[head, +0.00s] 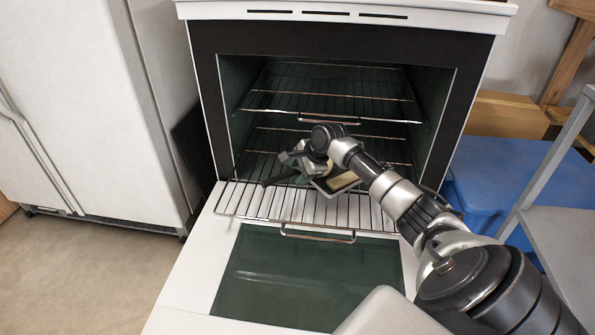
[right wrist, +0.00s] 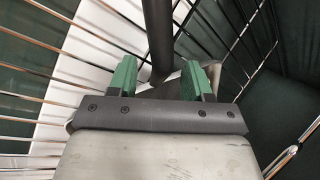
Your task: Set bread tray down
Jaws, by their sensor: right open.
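The bread tray (head: 322,187) shows partly in the head view, low inside the oven mouth on the pulled-out lower rack, with a tan piece of bread (head: 343,181) on it. A dark handle (head: 281,177) sticks out to its left. My right gripper (head: 300,160) is at the tray, over the handle side, and my arm hides part of the tray. In the right wrist view the green fingers (right wrist: 161,80) are apart, with the dark handle (right wrist: 157,35) between them. I cannot tell whether they touch it. My left gripper is not in view.
The oven door (head: 300,275) is folded down in front. The lower rack (head: 255,203) reaches out over it. An upper rack (head: 330,95) is above my gripper. A white fridge (head: 90,110) stands left. A blue bin (head: 495,180) and a grey shelf (head: 560,235) are right.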

